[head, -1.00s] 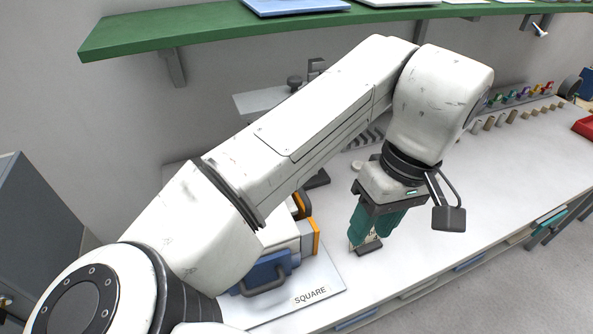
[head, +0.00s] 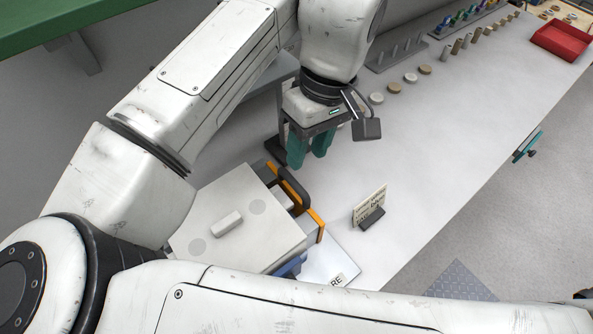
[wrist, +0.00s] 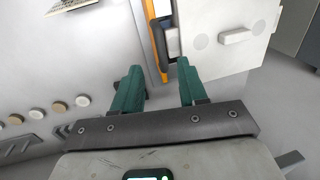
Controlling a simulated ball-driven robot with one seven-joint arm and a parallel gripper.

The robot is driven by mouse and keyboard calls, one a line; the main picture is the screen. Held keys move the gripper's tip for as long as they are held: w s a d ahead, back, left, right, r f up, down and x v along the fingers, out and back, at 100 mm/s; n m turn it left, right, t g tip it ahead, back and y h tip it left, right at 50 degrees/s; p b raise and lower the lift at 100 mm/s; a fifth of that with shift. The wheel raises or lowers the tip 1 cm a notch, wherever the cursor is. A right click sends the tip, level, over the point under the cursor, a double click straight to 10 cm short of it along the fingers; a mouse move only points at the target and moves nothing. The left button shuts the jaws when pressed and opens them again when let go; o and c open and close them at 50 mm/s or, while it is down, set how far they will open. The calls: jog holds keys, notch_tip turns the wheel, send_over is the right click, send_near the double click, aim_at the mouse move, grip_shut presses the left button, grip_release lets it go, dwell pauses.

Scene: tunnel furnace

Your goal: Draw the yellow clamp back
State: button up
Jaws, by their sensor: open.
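A yellow-orange band (head: 312,217) with a dark handle (head: 293,187) runs along the side of a white box-shaped furnace (head: 215,212); I take this band for the yellow clamp, but cannot be sure. In the wrist view the band (wrist: 152,38) and the dark handle (wrist: 167,38) lie just beyond the gap between my fingertips. My gripper (head: 309,160) has teal fingers, apart and empty, beside the handle at its far side in the head view. It also shows in the wrist view (wrist: 158,70). I cannot tell its height against the handle. My arm hides part of the furnace.
A small printed card (head: 370,206) in a dark stand is right of the furnace. Several round discs (head: 396,88), a peg rack (head: 397,52) and a red tray (head: 562,40) stand farther along the white bench (head: 440,130). A green shelf (head: 50,22) is upper left.

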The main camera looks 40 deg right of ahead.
aim_at(299, 185)
jog(key=f, duration=0.2)
jog(key=a+f, duration=0.1)
jog(key=f, duration=0.5)
jog(key=shift+a, duration=0.3)
jog(key=shift+c, duration=0.3)
grip_shut()
